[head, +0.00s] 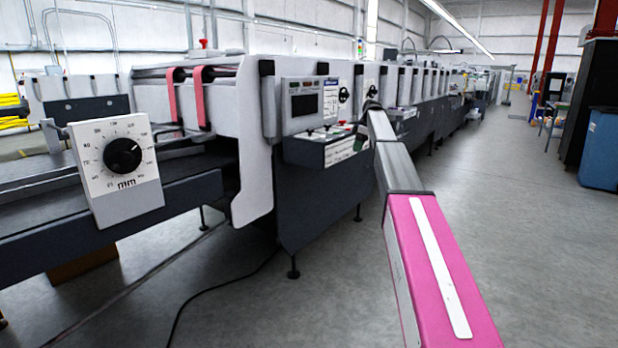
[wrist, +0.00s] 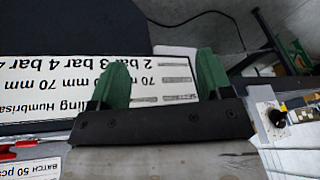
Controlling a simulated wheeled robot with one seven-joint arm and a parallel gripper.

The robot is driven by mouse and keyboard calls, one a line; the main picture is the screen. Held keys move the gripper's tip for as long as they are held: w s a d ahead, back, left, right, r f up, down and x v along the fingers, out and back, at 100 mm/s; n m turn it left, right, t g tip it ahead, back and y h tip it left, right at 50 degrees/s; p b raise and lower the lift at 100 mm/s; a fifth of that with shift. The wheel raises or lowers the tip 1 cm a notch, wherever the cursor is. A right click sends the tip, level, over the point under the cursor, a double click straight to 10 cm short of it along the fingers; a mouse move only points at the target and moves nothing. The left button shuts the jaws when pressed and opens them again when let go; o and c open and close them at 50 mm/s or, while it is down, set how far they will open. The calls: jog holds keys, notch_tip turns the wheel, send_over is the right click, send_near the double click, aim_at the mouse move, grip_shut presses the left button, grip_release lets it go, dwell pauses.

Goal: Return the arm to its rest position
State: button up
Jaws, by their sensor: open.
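My arm, with a pink and grey link, reaches forward over the floor to the folder gluer's control panel (head: 315,148) in the head view. My gripper (wrist: 163,78) shows two green fingers standing wide apart in the wrist view, with nothing held between them. Behind and between the fingers is a white printed label (wrist: 140,82), upside down, with bar and mm figures. In the head view the gripper end is small and partly hidden by my arm, close to the panel. I cannot tell whether the fingers touch it.
The folder gluer (head: 255,150) runs along the left into the distance. A white box with a black mm dial (head: 122,156) stands at the near left. A cable (head: 215,285) lies on the floor. The grey floor (head: 530,220) at the right is clear. A blue bin (head: 600,150) stands far right.

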jog(key=s+a+f+m+h, duration=0.2)
jog(key=s+f+m, duration=0.6)
jog(key=s+f, duration=1.65)
jog(key=s+f+m, duration=0.2)
jog(key=s+f, duration=0.3)
jog(key=s, duration=0.4)
jog(key=s+f+m+h, duration=0.1)
jog(key=s+f+m, duration=0.2)
jog(key=s, duration=0.6)
jog(key=s+f+m, duration=0.2)
jog(key=s+f, duration=0.6)
jog(key=shift+s+a+m+t+h, duration=0.3)
jog(key=shift+s+a+m+h, duration=0.05)
jog(key=shift+s+m+h, duration=0.05)
